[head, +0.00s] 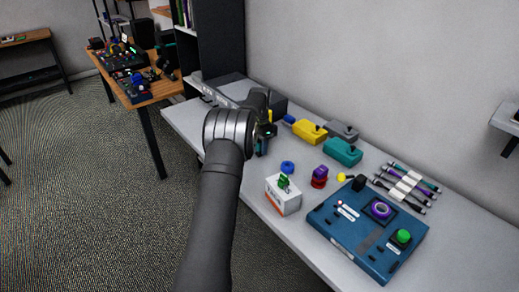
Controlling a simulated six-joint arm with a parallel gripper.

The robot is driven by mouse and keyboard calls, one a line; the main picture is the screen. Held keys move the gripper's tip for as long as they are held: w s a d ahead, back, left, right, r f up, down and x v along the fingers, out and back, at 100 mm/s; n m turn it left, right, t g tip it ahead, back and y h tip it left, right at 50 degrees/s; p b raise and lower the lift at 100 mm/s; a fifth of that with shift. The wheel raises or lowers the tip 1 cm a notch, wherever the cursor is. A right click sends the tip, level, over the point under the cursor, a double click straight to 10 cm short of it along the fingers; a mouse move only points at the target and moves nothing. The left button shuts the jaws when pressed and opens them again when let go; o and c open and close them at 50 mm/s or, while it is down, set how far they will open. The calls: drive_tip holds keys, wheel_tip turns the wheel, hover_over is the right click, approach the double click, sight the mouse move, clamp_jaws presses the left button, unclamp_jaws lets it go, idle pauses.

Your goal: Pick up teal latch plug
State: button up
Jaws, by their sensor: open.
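A teal block (343,152) with a small dark knob on top lies on the grey table, right of the yellow block. It is the only clearly teal piece on the table, but a latch is too small to make out. My gripper (266,143) is over the table to the left of the teal block, clearly apart from it. Its jaws are open and partly hidden behind my arm. I see nothing held between them.
A yellow block (310,132) and a grey block (343,131) stand near the teal one. In front are a blue ring (287,167), a white box (283,194), a red-purple piece (319,177) and a blue panel (368,232). Cables (408,185) lie at right.

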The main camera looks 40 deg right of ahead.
drive_tip(key=shift+f, duration=0.7)
drive_tip(key=c, duration=1)
drive_tip(key=shift+o, duration=0.2)
drive_tip(key=shift+r, duration=0.15)
